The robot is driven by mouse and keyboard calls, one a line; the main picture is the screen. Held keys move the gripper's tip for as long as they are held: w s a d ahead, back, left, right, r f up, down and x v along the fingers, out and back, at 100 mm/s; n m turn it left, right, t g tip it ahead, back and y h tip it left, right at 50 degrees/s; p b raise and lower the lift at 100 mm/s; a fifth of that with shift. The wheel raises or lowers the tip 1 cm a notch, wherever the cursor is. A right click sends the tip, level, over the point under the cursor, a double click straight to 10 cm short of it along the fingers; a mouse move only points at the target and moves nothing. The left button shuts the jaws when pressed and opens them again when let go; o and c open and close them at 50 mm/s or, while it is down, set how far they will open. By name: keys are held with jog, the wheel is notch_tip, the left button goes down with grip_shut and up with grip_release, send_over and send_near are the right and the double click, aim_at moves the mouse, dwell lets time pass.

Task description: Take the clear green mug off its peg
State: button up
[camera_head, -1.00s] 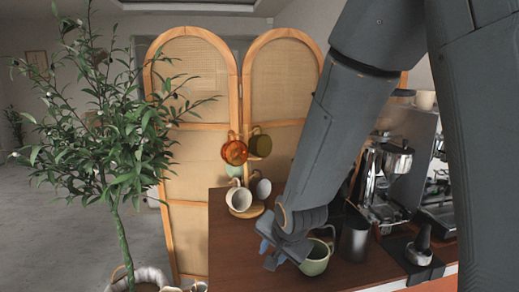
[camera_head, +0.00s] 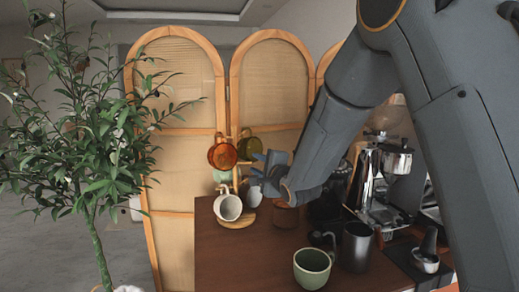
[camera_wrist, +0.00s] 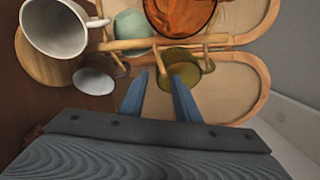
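The clear green mug (camera_head: 250,148) is olive-tinted glass and hangs high on the right side of the wooden mug tree (camera_head: 236,190). In the wrist view the clear green mug (camera_wrist: 181,54) is just beyond the fingertips, with a wooden peg near it. My gripper (camera_head: 267,167) is below and slightly right of it in the head view. In the wrist view my gripper (camera_wrist: 158,76) is open, with a narrow gap between the two blue fingers and nothing held. I cannot tell whether a finger touches the mug.
An amber mug (camera_head: 222,155) hangs left of the clear green mug. A white mug (camera_head: 229,208) and a pale green mug (camera_wrist: 132,28) also hang on the tree. A sage mug (camera_head: 312,268) and a dark metal cup (camera_head: 356,246) stand on the counter (camera_head: 250,258). A folding screen (camera_head: 180,180) stands behind.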

jog(key=shift+p+x, duration=1.3)
jog(key=shift+x, duration=2.5)
jog(key=shift+d+f, duration=0.1)
jog(key=shift+d, duration=0.05)
grip_shut()
